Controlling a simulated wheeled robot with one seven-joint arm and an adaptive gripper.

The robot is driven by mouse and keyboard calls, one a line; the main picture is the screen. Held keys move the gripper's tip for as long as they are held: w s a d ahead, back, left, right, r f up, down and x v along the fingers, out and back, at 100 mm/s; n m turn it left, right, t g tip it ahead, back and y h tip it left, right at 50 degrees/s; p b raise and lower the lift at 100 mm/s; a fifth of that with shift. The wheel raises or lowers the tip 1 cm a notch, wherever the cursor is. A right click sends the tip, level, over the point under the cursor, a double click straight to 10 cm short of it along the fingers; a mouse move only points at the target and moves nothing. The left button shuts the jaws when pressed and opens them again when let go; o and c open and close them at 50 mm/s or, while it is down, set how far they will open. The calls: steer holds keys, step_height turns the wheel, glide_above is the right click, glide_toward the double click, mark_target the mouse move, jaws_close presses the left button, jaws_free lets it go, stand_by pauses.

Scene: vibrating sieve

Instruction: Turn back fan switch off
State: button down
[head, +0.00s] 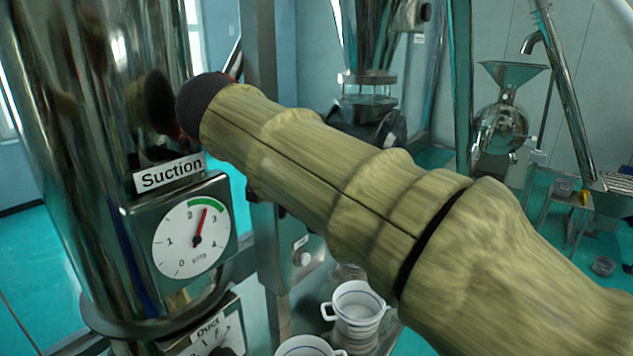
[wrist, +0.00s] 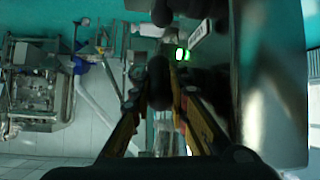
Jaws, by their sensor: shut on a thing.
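In the wrist view my gripper (wrist: 156,98) points ahead, its two brown-and-black fingers on either side of a dark rounded thing (wrist: 158,76). What this thing is, I cannot tell; it is too dark. In the head view my sleeved arm crosses the middle and hides my gripper; no fan switch can be made out there.
A shiny steel cylinder (head: 60,130) stands at left, carrying a Suction gauge (head: 192,238) with its needle near the green band. A Duct panel (head: 213,335) is below. White cups (head: 357,308) stand under my arm. In the wrist view a large steel surface (wrist: 270,90) is close at right.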

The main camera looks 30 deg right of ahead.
steer(key=shift+h+b, duration=0.3)
steer(key=shift+b, duration=0.15)
steer(key=c, duration=1.7)
jaws_free()
step_height(320, 180, up, 10)
steer(key=shift+f, duration=0.1)
